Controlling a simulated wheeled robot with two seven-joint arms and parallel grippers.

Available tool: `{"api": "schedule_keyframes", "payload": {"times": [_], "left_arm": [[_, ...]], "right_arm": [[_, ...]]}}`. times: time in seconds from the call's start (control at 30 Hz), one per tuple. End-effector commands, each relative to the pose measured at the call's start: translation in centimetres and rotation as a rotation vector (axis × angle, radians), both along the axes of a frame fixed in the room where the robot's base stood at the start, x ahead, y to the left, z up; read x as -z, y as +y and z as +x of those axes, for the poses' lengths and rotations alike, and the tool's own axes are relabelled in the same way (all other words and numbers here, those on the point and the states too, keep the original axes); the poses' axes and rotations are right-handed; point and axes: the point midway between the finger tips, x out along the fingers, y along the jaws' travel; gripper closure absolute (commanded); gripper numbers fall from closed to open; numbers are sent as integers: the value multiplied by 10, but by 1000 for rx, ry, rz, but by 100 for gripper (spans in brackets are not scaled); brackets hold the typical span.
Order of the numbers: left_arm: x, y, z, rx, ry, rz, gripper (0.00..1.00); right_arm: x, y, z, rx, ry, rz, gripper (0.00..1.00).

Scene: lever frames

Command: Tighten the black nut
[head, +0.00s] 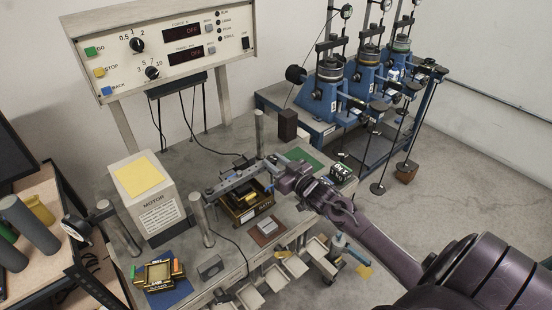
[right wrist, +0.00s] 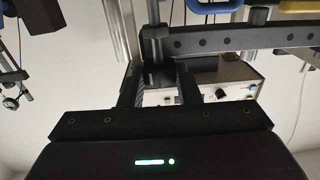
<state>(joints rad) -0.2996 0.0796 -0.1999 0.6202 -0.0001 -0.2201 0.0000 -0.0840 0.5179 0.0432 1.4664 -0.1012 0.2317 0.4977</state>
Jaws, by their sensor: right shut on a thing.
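My right gripper (head: 284,182) reaches in from the right to the end of a grey metal bar (head: 232,182) above the bench. In the right wrist view its two fingers (right wrist: 159,88) are closed around a dark block-like piece (right wrist: 160,75), which appears to be the black nut. The piece sits just below the joint where a vertical post (right wrist: 152,18) meets the bar with holes (right wrist: 235,38). In the head view the gripper hides the nut. My left gripper is in neither view.
A motor box (head: 150,200) with a yellow top stands left of the bar. A black-and-gold shear box (head: 246,203) sits below the bar. A control panel (head: 165,45) stands behind. Blue presses (head: 325,95) stand at the back right. Small trays (head: 296,265) hang along the front edge.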

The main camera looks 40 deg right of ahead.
Motion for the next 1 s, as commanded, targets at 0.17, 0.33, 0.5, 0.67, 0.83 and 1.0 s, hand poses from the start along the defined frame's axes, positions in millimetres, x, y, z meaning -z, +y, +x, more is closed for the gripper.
{"api": "schedule_keyframes", "payload": {"times": [0.17,0.33,0.5,0.67,0.83,1.0], "left_arm": [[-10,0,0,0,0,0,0],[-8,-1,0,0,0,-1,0],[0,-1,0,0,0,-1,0],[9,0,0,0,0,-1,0],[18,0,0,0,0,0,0],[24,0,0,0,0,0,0]], "right_arm": [[-1,5,0,168,0,10,93],[1,8,0,330,2,10,93],[3,11,2,483,2,9,93],[3,12,3,609,0,7,93],[3,13,4,713,2,4,93],[2,13,4,782,1,2,93]]}}
